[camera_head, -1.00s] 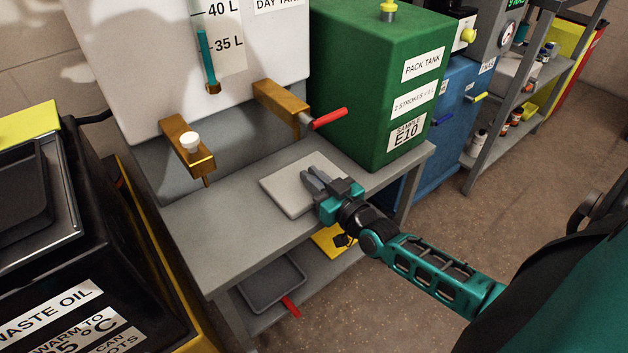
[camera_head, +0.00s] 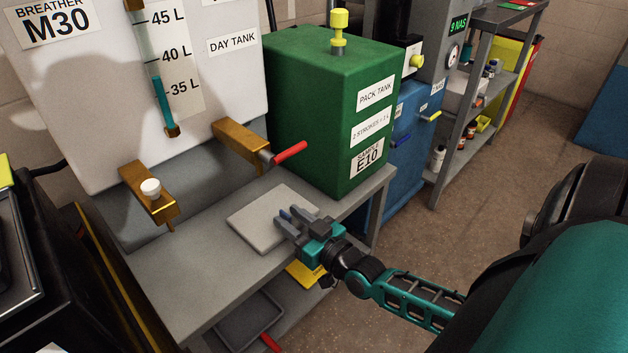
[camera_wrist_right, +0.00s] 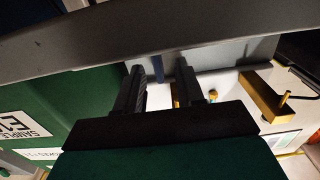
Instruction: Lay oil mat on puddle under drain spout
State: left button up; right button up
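A flat light-grey square mat (camera_head: 258,222) lies on the grey bench in the head view, in front of the green tank. My right gripper (camera_head: 293,213) is over the mat's right part, its two fingers apart. In the right wrist view the fingers (camera_wrist_right: 160,82) also stand apart, with nothing visibly clamped between them. I cannot tell whether they touch the mat. A brass spout with a white knob (camera_head: 148,193) sticks out below the white tank, left of the mat. A second brass spout has a red handle (camera_head: 290,153). I can make out no puddle. My left gripper is not in view.
The grey bench (camera_head: 190,275) has free room left of the mat. The green tank (camera_head: 330,110) stands close behind the mat at right. A dark tray (camera_head: 248,318) and a yellow item (camera_head: 305,274) are on the lower shelf. A dark bin stands at left.

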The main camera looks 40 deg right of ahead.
jog(key=s+p, duration=0.1)
jog(key=s, duration=0.7)
jog(key=s+a+f+n+g+y, duration=0.1)
jog(key=s+a+g, duration=0.1)
jog(key=a, duration=0.6)
jog(key=s+a+f+n+g, duration=0.1)
jog(key=s+a+f+g, duration=0.1)
jog(key=a+g, duration=0.3)
jog(key=a, duration=0.2)
jog(key=shift+s+a+y, duration=0.2)
jog(key=shift+a+y, duration=0.15)
jog(key=shift+y, duration=0.05)
